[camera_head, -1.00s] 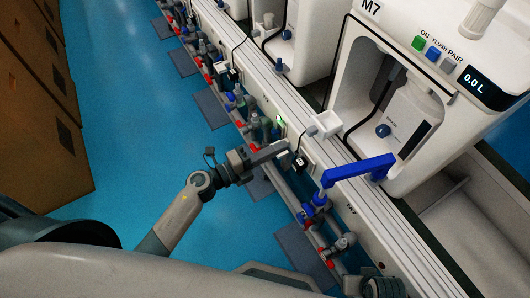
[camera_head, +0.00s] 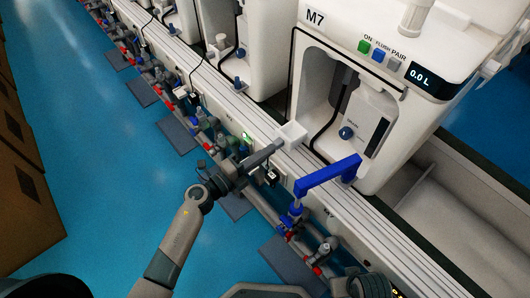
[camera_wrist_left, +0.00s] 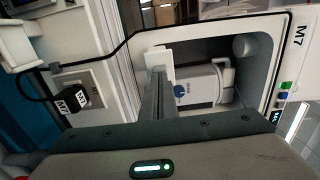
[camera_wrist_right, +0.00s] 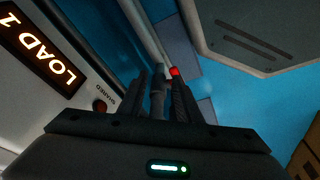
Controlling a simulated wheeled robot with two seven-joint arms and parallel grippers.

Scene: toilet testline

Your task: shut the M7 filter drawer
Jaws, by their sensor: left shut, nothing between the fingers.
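The M7 machine (camera_head: 315,18) has an open-fronted bay. A small white box (camera_head: 293,133), open on top, stands out at the bench rail left of this bay; it looks like the filter drawer. My left gripper (camera_head: 277,146) is shut and empty, its tip at the near side of this white box. I cannot tell whether they touch. In the left wrist view its fingers (camera_wrist_left: 157,97) point at a white piece (camera_wrist_left: 158,62) in front of the bay. My right gripper (camera_wrist_right: 159,95) shows in the right wrist view with its fingers apart, pointing toward the floor.
A white canister (camera_head: 366,122) with a blue knob sits in the bay. A blue angled arm (camera_head: 328,176) crosses the rail to the right of my left gripper. Pipes and valves (camera_head: 317,255) run along the bench's lower side. Blue floor (camera_head: 110,190) is clear at left.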

